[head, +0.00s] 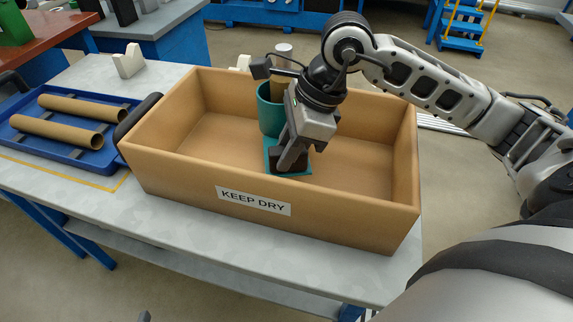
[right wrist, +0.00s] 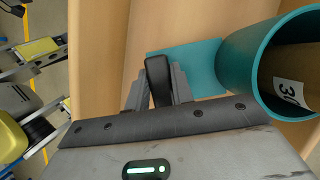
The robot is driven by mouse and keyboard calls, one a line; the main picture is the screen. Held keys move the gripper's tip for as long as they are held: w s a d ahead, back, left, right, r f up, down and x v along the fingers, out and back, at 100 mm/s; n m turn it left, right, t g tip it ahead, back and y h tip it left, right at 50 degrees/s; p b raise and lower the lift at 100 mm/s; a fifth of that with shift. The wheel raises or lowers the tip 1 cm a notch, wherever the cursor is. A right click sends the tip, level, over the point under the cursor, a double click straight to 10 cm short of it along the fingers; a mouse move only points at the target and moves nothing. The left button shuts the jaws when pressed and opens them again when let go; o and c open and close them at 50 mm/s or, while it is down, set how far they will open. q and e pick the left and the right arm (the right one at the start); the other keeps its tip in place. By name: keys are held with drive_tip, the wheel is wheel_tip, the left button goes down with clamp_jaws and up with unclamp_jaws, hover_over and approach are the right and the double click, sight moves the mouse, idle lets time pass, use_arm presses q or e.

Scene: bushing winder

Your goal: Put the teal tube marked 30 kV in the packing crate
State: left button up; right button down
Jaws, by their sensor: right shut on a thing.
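My right gripper is shut on this teal piece, pointing down into the crate. I cannot tell whether the piece touches the crate floor. My left gripper is not in view.
The crate, marked "KEEP DRY", sits on a grey bench. A blue tray (head: 75,152) with two brown tubes (head: 58,128) lies to its left. A white holder (head: 129,61) stands behind the tray. The crate's left and right floor areas look empty.

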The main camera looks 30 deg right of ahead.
drive_tip(key=shift+f, duration=1.95)
drive_tip(key=shift+f+b, duration=0.15)
drive_tip(key=shift+b, duration=0.2)
drive_tip(key=c, duration=1.2)
unclamp_jaws()
drive_tip(key=p+v, duration=0.1)
drive_tip(key=v, duration=1.1)
drive_tip(key=shift+a, duration=0.1)
